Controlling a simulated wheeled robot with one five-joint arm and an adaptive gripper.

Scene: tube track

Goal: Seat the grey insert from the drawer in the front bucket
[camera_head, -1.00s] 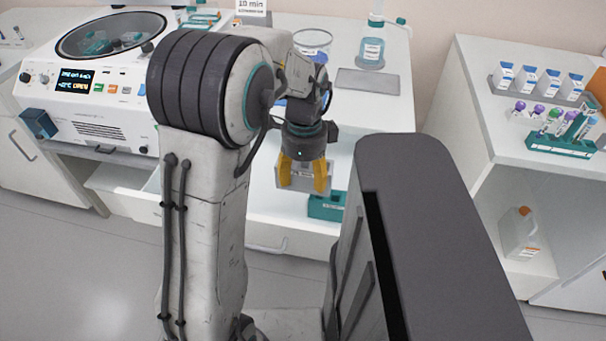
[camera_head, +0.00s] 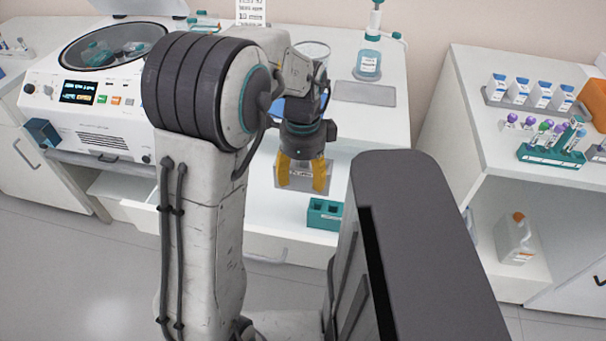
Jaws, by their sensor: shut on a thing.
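My gripper (camera_head: 301,178) has yellow fingers and is shut on the grey insert (camera_head: 302,176), a small block with a label on its face. I cannot tell which one is the front bucket.
A blue box (camera_head: 42,132) is on the centrifuge's left front.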

